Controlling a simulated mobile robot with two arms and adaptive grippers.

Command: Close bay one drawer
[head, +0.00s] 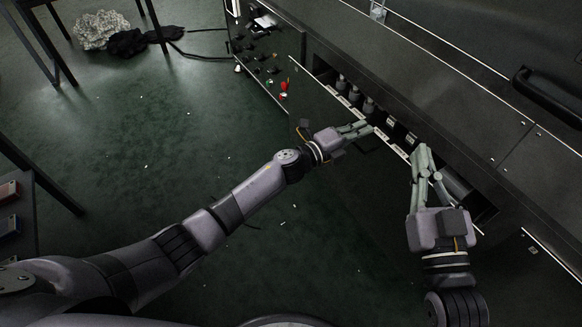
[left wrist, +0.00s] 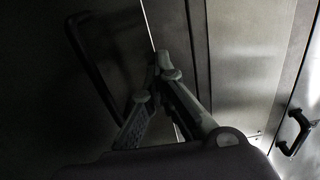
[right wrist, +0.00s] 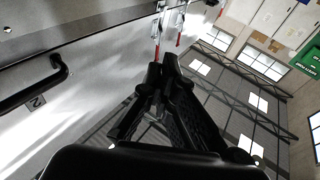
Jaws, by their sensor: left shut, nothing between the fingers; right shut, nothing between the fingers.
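An open drawer (head: 396,149) stands out from the long dark machine, its pale front rim running diagonally. Several small bottles (head: 354,95) and a dark cylinder (head: 457,186) show inside it. No bay-one label is readable. My left gripper (head: 368,128) is shut and empty at the rim's near side, close to the middle; contact is unclear. Its closed fingertips show in the left wrist view (left wrist: 165,66). My right gripper (head: 421,150) is shut and empty, its fingertips over the rim farther right; contact is unclear. Its fingers meet in the right wrist view (right wrist: 161,72).
A black bar handle (head: 545,95) is on the machine's top right. The right wrist view shows another handle (right wrist: 42,86) beside a label "2" (right wrist: 37,103). A side panel with small fittings (head: 268,60) stands beyond the drawer. The green floor (head: 190,130) is mostly clear.

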